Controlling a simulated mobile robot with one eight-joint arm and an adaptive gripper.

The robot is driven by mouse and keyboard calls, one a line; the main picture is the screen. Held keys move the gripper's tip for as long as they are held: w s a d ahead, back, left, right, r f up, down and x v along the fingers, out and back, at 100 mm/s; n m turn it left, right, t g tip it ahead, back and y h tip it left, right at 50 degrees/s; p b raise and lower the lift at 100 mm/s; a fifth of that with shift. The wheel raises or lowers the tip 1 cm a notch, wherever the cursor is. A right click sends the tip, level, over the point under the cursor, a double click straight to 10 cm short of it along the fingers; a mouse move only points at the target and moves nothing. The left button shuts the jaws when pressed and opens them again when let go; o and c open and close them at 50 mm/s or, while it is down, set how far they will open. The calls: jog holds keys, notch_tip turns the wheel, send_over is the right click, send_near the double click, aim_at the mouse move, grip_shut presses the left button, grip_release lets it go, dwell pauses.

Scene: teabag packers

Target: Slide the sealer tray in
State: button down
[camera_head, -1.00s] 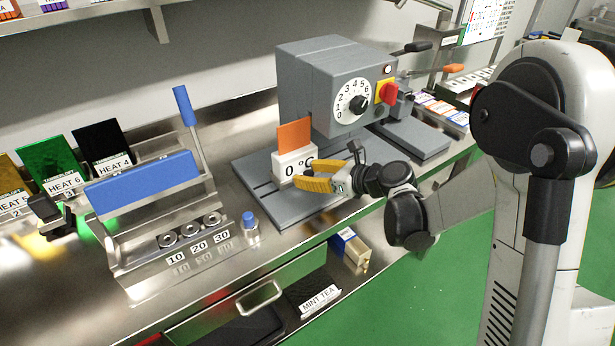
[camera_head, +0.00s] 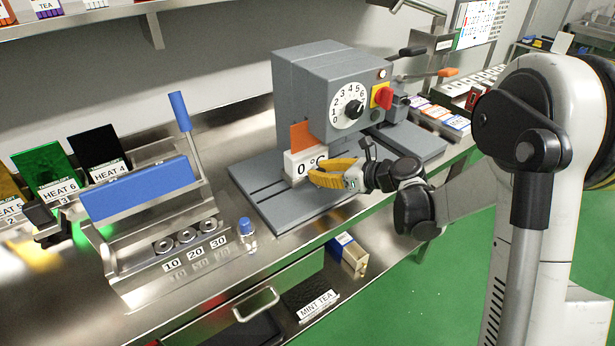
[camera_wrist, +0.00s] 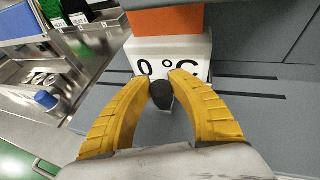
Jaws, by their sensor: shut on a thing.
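The sealer is a grey machine (camera_head: 305,85) with a numbered dial and a red switch. Its tray is a white block marked "0 °C" (camera_head: 297,167) with an orange plate (camera_head: 301,136) standing at its back, on the grey slotted base (camera_head: 265,205). My gripper (camera_head: 318,174) has yellow fingers shut on the dark knob at the tray's front. In the wrist view my gripper (camera_wrist: 161,82) closes around the dark knob (camera_wrist: 161,96), below the white block (camera_wrist: 172,58). The orange plate is partly under the machine's head in the head view.
A blue-handled press (camera_head: 140,187) stands left, with a small blue-capped bottle (camera_head: 247,232) beside the base. Coloured heat plates (camera_head: 48,170) stand at the far left. An open drawer (camera_head: 255,302) projects below the counter's front edge.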

jog(key=w+d, duration=0.1)
jog(key=d, duration=0.1)
jog(key=w+d, duration=0.3)
jog(key=d, duration=0.1)
jog(key=shift+w+d, duration=0.2)
jog(key=shift+d, duration=0.1)
jog(key=c, duration=1.2)
grip_release()
jog(key=shift+w+d, duration=0.1)
jog(key=shift+d, duration=0.05)
jog(key=v, duration=1.2)
jog(key=shift+r, duration=0.1)
